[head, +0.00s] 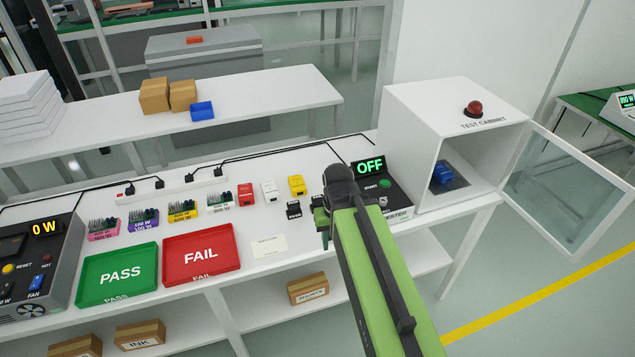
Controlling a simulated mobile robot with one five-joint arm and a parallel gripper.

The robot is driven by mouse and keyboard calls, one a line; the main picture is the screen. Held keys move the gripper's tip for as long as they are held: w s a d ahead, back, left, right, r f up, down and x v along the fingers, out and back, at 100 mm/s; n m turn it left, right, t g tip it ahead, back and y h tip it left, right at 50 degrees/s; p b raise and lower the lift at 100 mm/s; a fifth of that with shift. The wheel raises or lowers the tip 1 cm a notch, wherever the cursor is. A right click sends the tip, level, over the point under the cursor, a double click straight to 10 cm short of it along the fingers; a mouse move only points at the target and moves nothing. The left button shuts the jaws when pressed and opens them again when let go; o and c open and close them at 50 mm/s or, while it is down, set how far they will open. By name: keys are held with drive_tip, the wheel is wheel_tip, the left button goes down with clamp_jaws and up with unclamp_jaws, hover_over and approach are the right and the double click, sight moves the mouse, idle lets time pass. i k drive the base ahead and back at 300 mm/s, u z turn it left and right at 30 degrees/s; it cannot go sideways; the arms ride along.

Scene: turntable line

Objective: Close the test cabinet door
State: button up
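The white test cabinet (416,110) stands at the right end of the bench, with a red dome on top. Its glass door (571,192) with a pale frame stands wide open, swung out to the right past the bench edge. A blue object (443,175) sits inside on a dark plate. My green and black arm reaches up from the bottom right. Its end, my gripper (320,222), is over the bench in front of the OFF display, left of the cabinet and well apart from the door. Its fingers are small and partly hidden, so I cannot tell their opening.
A dark unit with an OFF display (369,167) stands just left of the cabinet. A green PASS tray (86,284) and red FAIL tray (232,262) lie on the bench, with several small coloured modules behind them. The floor right of the bench, below the door, is clear.

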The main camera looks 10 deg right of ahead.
sight(627, 200)
drive_tip(key=k, duration=0.6)
drive_tip(key=z, duration=2.8)
drive_tip(key=i, duration=4)
drive_tip(key=u, duration=0.85)
